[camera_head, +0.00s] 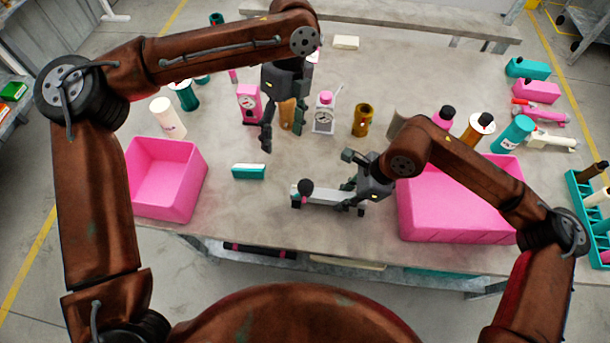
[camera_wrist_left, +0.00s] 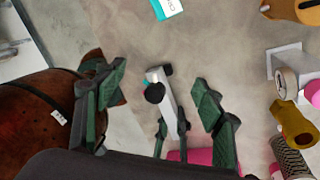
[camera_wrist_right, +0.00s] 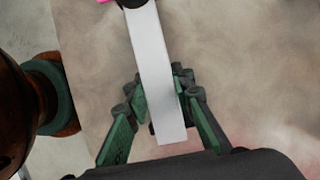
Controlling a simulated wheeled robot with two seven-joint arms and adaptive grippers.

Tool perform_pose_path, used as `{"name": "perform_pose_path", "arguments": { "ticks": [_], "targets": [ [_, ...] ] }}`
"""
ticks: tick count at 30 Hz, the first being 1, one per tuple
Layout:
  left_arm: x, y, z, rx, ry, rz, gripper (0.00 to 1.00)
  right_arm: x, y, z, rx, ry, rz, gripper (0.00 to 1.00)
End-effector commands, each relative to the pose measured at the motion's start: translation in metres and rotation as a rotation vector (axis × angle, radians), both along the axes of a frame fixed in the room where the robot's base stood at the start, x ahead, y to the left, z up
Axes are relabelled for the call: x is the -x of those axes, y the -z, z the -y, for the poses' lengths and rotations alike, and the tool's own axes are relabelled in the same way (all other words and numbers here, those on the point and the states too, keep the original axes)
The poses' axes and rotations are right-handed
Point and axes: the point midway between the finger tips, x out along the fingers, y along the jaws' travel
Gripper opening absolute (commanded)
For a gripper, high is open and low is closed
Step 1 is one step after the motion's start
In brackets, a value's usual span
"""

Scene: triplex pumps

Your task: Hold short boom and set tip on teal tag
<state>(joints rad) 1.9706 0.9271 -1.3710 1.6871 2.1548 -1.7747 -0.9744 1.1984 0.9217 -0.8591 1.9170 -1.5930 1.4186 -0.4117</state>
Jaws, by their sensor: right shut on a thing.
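The short boom (camera_head: 332,195) is a pale grey bar with a dark round knob near its left end, close to the table's front edge. My right gripper (camera_head: 347,182) is shut on its right part; the right wrist view shows the bar (camera_wrist_right: 157,75) between the fingers. A small teal patch (camera_wrist_left: 147,83) shows beside the boom's knob end. My left gripper (camera_head: 283,138) is open and empty above the table, behind the boom.
Pink bins stand at the left (camera_head: 134,182) and right (camera_head: 455,235). Behind are a pink gauge unit (camera_head: 249,104), a white gauge unit (camera_head: 324,120) and a brass cylinder (camera_head: 361,120). Several bottles and a teal rack (camera_head: 574,205) are at right. Bare table lies between block and boom.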

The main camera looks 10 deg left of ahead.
Motion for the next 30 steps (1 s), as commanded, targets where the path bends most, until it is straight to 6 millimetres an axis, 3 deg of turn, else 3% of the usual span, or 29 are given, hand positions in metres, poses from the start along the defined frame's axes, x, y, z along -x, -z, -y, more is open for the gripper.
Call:
{"name": "perform_pose_path", "arguments": {
  "ticks": [3, 6, 12, 16, 20, 30],
  "targets": [
    [0.029, -0.006, 0.029, 0.049, 0.193, 0.075, 0.53, 0.000, 0.000, 0.000, 0.000, 0.000, 0.000, 0.00],
    [0.047, -0.014, 0.045, 0.086, 0.315, 0.140, 0.47, 0.000, 0.000, 0.000, 0.000, 0.000, 0.000, 0.00],
    [0.068, -0.025, 0.062, 0.131, 0.451, 0.228, 0.47, 0.000, 0.000, 0.000, -0.001, 0.000, 0.000, 0.00],
    [0.072, -0.022, 0.064, 0.139, 0.476, 0.245, 0.47, 0.000, -0.001, 0.000, -0.001, 0.000, 0.000, 0.00],
    [0.072, -0.007, 0.064, 0.138, 0.477, 0.246, 0.47, 0.000, -0.001, 0.000, -0.001, 0.000, 0.000, 0.00],
    [0.072, 0.059, 0.064, 0.138, 0.477, 0.244, 0.47, 0.000, -0.001, 0.000, -0.001, 0.000, 0.001, 0.00]
  ]
}}
